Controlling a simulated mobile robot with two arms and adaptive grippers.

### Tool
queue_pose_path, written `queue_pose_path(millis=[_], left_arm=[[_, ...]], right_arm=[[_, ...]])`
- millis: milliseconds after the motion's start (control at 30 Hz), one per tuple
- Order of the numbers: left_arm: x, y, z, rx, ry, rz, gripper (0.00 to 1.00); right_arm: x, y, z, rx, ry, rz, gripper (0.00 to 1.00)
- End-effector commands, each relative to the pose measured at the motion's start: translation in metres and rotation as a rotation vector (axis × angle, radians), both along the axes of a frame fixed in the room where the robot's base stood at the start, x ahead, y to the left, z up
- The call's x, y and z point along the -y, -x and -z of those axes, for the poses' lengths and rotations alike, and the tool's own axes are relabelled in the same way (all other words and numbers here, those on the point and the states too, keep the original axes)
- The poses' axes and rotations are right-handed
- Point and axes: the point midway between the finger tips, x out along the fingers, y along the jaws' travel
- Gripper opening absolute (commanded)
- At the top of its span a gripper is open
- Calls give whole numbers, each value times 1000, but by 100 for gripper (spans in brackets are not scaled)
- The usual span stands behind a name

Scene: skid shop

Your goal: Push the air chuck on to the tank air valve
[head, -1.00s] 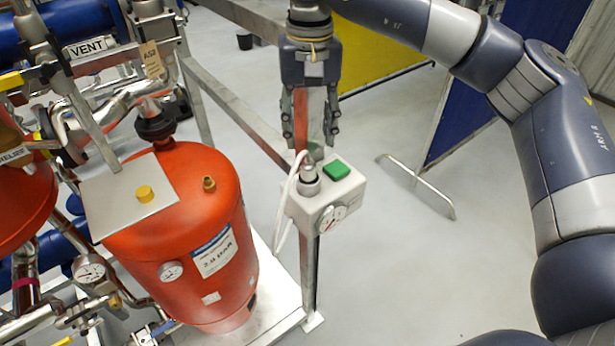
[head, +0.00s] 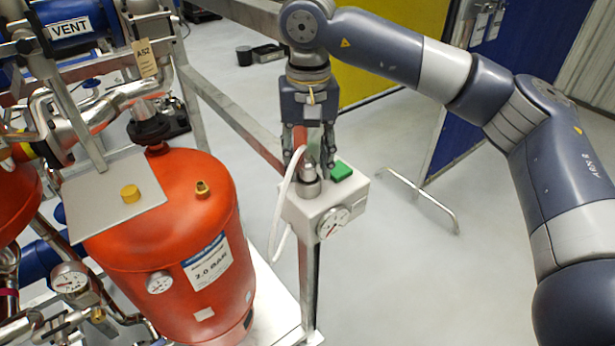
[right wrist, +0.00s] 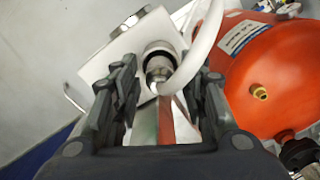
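The air chuck (head: 309,172) stands upright in a round holder on top of a light grey box (head: 305,207), with a white hose (head: 279,215) attached. My right gripper (head: 309,158) points down over it. In the right wrist view its fingers are apart on either side of the chuck (right wrist: 160,68), and I see no firm contact. The tank air valve (head: 202,189) is a small brass fitting on top of the red tank (head: 170,225), left of the box. It also shows in the right wrist view (right wrist: 260,92). My left gripper is out of view.
The box has a green button (head: 341,171) and a gauge (head: 333,222) and sits on a metal post. Pipework crowds the left.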

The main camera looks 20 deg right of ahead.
Motion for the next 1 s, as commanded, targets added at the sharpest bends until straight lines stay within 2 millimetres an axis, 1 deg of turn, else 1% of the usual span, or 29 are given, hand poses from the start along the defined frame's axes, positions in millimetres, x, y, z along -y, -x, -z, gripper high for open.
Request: queue_pose_path(millis=[33,67,100,300,433,1000], left_arm=[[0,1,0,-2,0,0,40],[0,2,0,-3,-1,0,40],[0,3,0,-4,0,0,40],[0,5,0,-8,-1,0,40],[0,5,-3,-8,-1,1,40],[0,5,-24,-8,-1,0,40]], right_arm=[[0,0,0,0,0,0,22],[0,0,0,0,0,0,15],[0,0,0,0,0,0,10],[0,0,0,0,0,0,10],[0,0,-5,0,0,0,10],[0,0,-39,0,-1,0,10]])
